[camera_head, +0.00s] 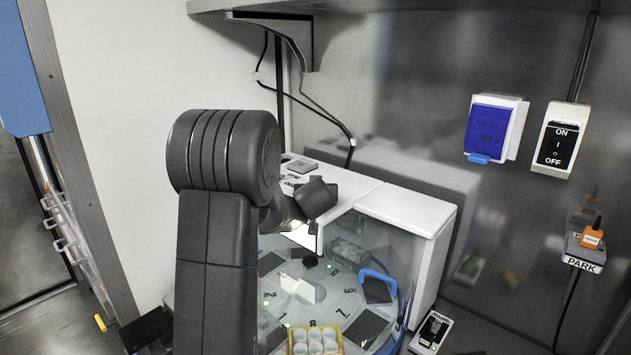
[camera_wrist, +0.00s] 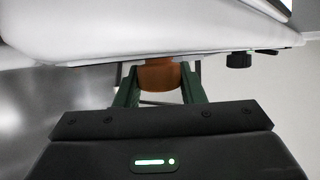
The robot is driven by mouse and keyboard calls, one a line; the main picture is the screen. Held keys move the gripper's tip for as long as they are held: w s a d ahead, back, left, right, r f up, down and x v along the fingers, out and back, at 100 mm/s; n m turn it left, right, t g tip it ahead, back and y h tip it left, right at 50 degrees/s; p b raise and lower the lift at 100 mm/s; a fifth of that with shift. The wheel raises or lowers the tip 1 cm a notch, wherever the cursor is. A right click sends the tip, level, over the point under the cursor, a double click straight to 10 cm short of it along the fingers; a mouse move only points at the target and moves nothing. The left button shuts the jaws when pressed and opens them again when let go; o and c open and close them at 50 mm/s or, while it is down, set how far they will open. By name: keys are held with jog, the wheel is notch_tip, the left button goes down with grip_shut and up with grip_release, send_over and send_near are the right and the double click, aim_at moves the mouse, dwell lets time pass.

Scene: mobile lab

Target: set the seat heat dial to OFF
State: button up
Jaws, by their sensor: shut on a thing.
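My gripper (camera_wrist: 158,92) shows in the wrist view with its two green fingers on either side of an orange-brown rounded knob (camera_wrist: 158,76). The fingers are shut on this knob, which sits under the edge of a white housing (camera_wrist: 150,30). No label or OFF mark is readable, so I cannot tell the dial's setting or confirm from lettering that this is the seat heat dial. In the head view my arm hides the gripper and the knob.
A small black knob (camera_wrist: 238,60) sits right of the gripper under the same housing. In the head view a white-topped glass-sided machine (camera_head: 408,208) stands beyond my arm. A blue-covered box (camera_head: 490,130), an ON/OFF switch (camera_head: 560,142) and a PARK holder (camera_head: 586,250) are on the right wall.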

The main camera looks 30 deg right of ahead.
dwell(0.5)
jog(key=o, duration=1)
jog(key=v, duration=1.4)
jog(key=shift+f, duration=0.15)
jog(key=shift+d, duration=0.1)
jog(key=x, duration=1.4)
jog(key=shift+r, duration=0.2)
